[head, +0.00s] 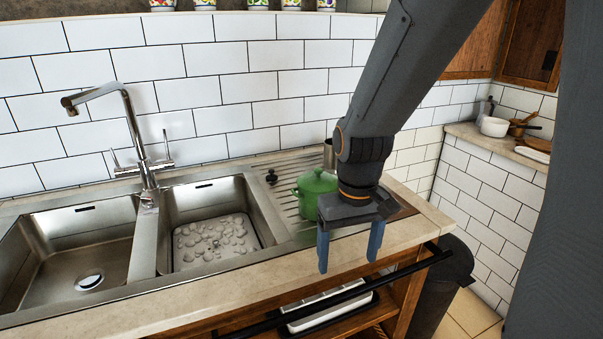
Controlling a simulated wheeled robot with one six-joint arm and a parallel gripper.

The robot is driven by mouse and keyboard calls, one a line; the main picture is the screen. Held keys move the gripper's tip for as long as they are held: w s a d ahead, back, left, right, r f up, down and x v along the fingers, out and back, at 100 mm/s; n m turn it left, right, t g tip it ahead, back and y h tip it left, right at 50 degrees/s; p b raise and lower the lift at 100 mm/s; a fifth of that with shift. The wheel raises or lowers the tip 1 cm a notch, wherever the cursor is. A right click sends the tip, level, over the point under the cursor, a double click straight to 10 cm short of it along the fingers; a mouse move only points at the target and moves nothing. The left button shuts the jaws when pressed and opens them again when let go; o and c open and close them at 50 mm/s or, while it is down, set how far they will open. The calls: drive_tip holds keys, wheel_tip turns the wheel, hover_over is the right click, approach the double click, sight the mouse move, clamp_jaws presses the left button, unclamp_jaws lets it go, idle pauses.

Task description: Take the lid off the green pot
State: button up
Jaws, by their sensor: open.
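The green pot (307,205) stands on the ribbed drainboard to the right of the sink. Its green lid (318,181) is on top, with a small knob in the middle. My gripper (348,258) points down in front of the pot and to its right, over the counter's front edge. Its two blue fingers are spread apart with nothing between them. My gripper and wrist hide the right part of the pot.
A double steel sink (208,235) and a tall tap (132,130) lie to the left. A metal cup (329,155) stands behind the pot. A black rail (340,298) runs along the counter front. A dark bin (440,285) stands at right.

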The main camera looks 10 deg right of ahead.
sight(318, 169)
drive_tip(key=o, duration=0.4)
drive_tip(key=w+r+n+p, duration=0.2)
drive_tip(key=w+r, duration=0.3)
drive_tip(key=w, duration=0.3)
drive_tip(key=w+r+n+p, duration=0.2)
drive_tip(key=w+r, duration=0.2)
drive_tip(key=w, duration=0.4)
drive_tip(key=w+r+n+p, duration=0.2)
drive_tip(key=w+r, duration=0.3)
drive_tip(key=w, duration=0.3)
drive_tip(key=shift+w+d+r+p, duration=0.2)
drive_tip(key=shift+r+p, duration=0.1)
drive_tip(key=shift+p, duration=0.3)
drive_tip(key=shift+f, duration=0.2)
drive_tip(key=shift+a+f+p, duration=0.2)
drive_tip(key=shift+f+p, duration=1.45)
drive_tip(key=shift+f, duration=1.95)
